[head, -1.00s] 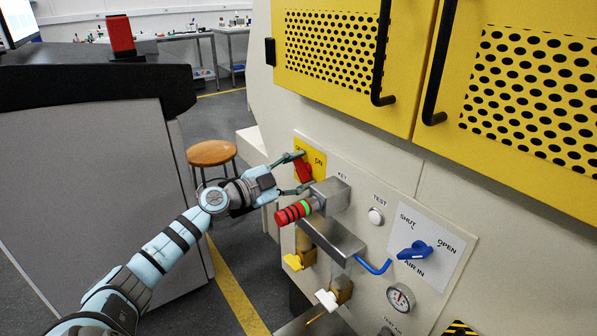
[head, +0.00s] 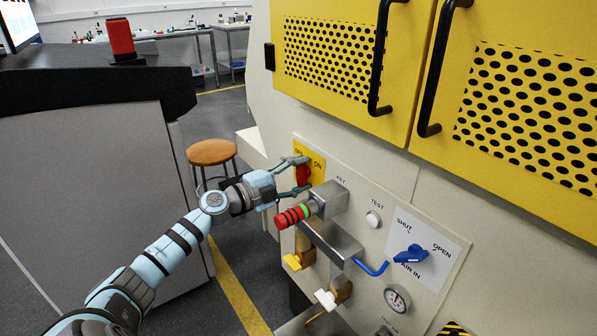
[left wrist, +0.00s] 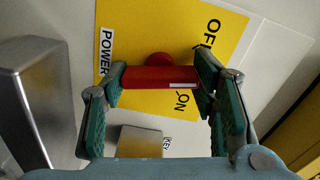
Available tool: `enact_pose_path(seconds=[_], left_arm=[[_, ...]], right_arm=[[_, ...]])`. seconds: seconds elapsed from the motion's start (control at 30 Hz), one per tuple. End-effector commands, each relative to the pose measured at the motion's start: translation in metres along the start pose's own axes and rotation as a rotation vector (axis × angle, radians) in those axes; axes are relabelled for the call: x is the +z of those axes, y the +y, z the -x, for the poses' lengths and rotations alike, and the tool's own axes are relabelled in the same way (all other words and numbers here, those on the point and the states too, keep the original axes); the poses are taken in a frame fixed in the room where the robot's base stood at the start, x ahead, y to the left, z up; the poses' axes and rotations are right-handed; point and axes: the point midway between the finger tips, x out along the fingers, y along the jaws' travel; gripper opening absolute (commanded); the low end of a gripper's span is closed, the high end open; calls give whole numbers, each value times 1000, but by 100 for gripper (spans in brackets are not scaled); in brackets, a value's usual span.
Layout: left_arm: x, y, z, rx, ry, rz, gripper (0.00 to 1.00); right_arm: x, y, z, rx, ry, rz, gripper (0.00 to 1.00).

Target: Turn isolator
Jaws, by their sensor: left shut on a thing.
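The isolator is a red handle (head: 303,174) on a yellow plate (head: 317,163) with OFF and ON labels, at the upper left of the machine's panel. My left gripper (head: 302,176) is shut on this handle, one finger on each side. In the left wrist view the red handle (left wrist: 150,78) lies across the picture between the fingertips (left wrist: 160,82), with a white mark on its right end close to the ON label. The yellow plate (left wrist: 135,35) also carries a POWER label. My right gripper is not in view.
A blue valve lever (head: 411,254), gauge (head: 397,298) and TEST button (head: 373,219) are to the right. A stool (head: 211,152) stands behind my arm.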

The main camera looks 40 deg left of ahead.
Motion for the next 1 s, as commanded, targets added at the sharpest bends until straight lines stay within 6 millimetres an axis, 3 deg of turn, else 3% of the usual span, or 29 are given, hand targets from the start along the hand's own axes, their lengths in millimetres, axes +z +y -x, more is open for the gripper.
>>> enact_pose_path(seconds=[1.0], left_arm=[[2, 2, 0, 2, -1, -907, 25]], right_arm=[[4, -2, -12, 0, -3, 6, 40]])
